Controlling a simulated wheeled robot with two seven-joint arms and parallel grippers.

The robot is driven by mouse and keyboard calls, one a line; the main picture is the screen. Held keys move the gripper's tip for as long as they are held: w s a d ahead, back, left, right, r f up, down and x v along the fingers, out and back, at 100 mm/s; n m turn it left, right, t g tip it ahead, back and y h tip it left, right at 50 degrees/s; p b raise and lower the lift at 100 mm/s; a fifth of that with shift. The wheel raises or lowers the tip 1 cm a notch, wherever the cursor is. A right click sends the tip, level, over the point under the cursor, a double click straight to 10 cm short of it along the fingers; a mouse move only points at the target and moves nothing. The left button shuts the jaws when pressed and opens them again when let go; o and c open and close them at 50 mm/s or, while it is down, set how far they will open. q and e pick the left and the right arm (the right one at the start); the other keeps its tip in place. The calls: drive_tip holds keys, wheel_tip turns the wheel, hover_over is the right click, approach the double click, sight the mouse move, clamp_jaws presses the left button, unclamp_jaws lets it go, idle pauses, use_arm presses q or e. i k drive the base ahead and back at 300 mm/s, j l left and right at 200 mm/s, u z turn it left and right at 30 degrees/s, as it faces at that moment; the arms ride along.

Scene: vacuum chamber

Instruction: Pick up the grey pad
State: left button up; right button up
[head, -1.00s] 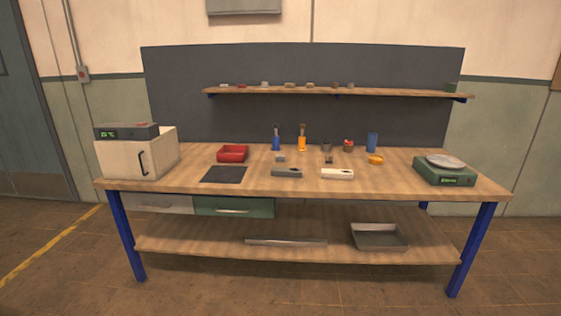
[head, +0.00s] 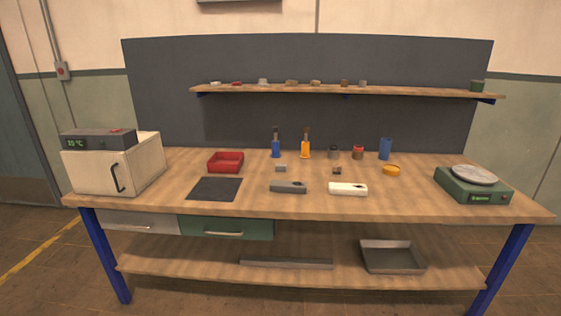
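Two things on the workbench could be the grey pad, and I cannot tell which one it is. A small light-grey block (head: 281,168) lies near the middle of the bench top, behind a dark grey handheld device. A flat dark grey square mat (head: 215,189) lies at the left front of the bench top, in front of a red tray. Nothing lies on either of them. Neither of my grippers is in view.
The wooden bench (head: 420,205) carries a white box (head: 112,170), a red tray (head: 226,162), a grey device (head: 288,187), a white device (head: 348,189), a blue cup (head: 385,149) and a green scale (head: 473,190). A shelf (head: 400,92) runs behind. The front right stretch is clear.

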sight(279, 167)
drive_tip(key=i+j, duration=0.1)
drive_tip(key=i, duration=0.8)
drive_tip(key=i+j, duration=0.1)
drive_tip(key=i, duration=0.8)
